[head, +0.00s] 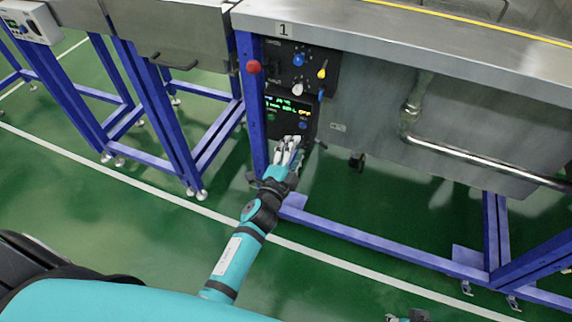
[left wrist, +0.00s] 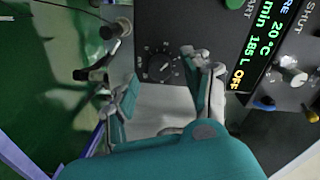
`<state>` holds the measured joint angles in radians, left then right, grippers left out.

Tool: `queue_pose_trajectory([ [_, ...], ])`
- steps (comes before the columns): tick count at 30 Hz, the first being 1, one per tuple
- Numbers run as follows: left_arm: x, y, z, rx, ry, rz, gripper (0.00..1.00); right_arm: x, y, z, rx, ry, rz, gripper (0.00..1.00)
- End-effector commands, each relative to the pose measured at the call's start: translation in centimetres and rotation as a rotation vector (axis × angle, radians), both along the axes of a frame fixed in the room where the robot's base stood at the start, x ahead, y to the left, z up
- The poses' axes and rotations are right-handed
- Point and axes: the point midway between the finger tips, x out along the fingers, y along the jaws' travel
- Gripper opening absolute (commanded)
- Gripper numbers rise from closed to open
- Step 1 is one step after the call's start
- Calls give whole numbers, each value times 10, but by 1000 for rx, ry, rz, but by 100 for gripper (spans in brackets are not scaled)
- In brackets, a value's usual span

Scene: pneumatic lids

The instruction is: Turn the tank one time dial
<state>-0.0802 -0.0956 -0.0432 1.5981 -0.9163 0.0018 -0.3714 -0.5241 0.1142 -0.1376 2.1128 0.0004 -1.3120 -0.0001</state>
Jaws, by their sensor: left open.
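The tank one control panel (head: 310,130) is on the front left of the steel tank marked 1 (head: 284,30). My left gripper (head: 290,142) is at the lower panel in the head view. Its open fingers (left wrist: 160,92) straddle the dial's near side, apart from it. A small part of my right gripper (head: 408,316) shows at the bottom edge; its jaws are unclear.
A red knob (head: 253,67) sticks out left of the panel. Blue (head: 299,60) and yellow (head: 322,72) controls sit above. A steel pipe (head: 480,157) runs along the tank front at right. Blue frame legs (head: 250,100) stand beside the panel.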

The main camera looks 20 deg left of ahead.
Motion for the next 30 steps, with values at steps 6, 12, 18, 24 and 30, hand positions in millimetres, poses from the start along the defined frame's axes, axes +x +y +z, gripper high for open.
queue_pose_trajectory([
  [6,-48,2,1,-1,4,-1,50,0,0,0,1,0,-2,33],
  [12,-86,3,3,-2,4,1,50,0,0,0,1,0,-3,33],
  [18,-104,5,4,-1,2,0,50,0,0,0,1,0,-3,33],
  [24,-107,5,5,0,0,0,50,0,0,0,1,0,-3,33],
  [30,-106,4,5,0,1,0,50,0,0,0,1,0,-3,33],
])
